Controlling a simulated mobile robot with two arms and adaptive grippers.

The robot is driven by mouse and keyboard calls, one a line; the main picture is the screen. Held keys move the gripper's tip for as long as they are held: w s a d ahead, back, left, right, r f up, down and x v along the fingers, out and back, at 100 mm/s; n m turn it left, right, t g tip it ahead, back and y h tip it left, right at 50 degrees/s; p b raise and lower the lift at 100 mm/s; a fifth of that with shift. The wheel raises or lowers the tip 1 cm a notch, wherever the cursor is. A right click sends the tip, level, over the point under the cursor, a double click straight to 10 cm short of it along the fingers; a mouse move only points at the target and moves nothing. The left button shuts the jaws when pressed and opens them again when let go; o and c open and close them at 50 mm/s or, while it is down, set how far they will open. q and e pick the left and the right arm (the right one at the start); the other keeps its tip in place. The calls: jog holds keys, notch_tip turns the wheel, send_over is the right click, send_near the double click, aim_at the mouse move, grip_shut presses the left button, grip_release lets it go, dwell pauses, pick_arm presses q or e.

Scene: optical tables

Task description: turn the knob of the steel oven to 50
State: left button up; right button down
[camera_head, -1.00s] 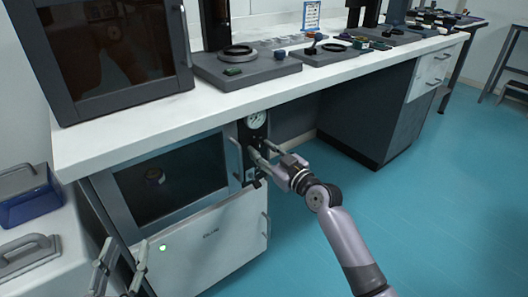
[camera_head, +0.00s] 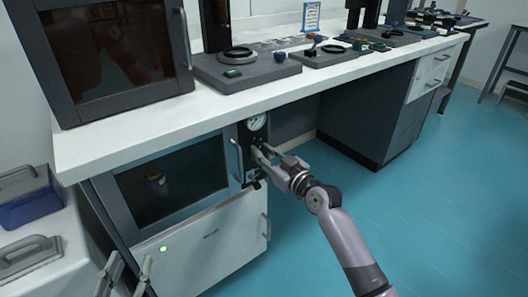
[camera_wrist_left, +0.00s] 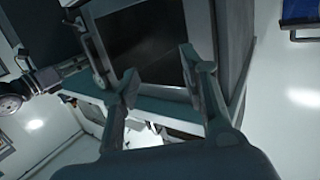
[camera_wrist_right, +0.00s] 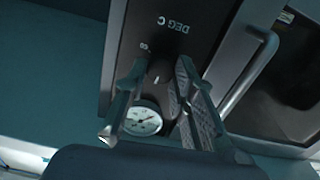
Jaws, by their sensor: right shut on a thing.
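The steel oven (camera_head: 215,232) stands under the white bench, with a dark window and a black control panel at its right edge. The panel also shows in the right wrist view (camera_wrist_right: 190,18), with "DEG C" upside down. The knob (camera_wrist_right: 157,75) sits between my right gripper's fingers, mostly hidden; a short pale mark shows near it, but its setting is unreadable. My right gripper (camera_head: 259,156) is shut on the knob. A round white dial gauge (camera_head: 256,122) is above it. My left gripper (camera_head: 125,275) is open and empty at the lower left; its spread fingers show in its wrist view (camera_wrist_left: 160,80).
A vertical door handle (camera_head: 236,160) is close left of my right gripper. The bench top (camera_head: 150,125) overhangs the oven. A blue box (camera_head: 28,200) stands at the far left. A jar-like thing (camera_head: 155,180) shows through the window. Floor at right is clear.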

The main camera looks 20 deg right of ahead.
pick_arm(q)
jog(key=s+a+f+g+y+p, duration=0.3)
jog(key=s+a+f+g, duration=0.2)
jog(key=s+f+g, duration=0.5)
jog(key=shift+s+f+g+p, duration=0.3)
jog(key=shift+s+f+p, duration=0.1)
jog(key=shift+s+f, duration=0.95)
pick_arm(e)
jog(key=shift+m, duration=5.4)
pick_arm(q)
jog(key=shift+w+f+n, duration=0.15)
jog(key=shift+n, duration=0.15)
pick_arm(e)
jog(key=c, duration=1.3)
grip_release()
jog(key=v, duration=1.2)
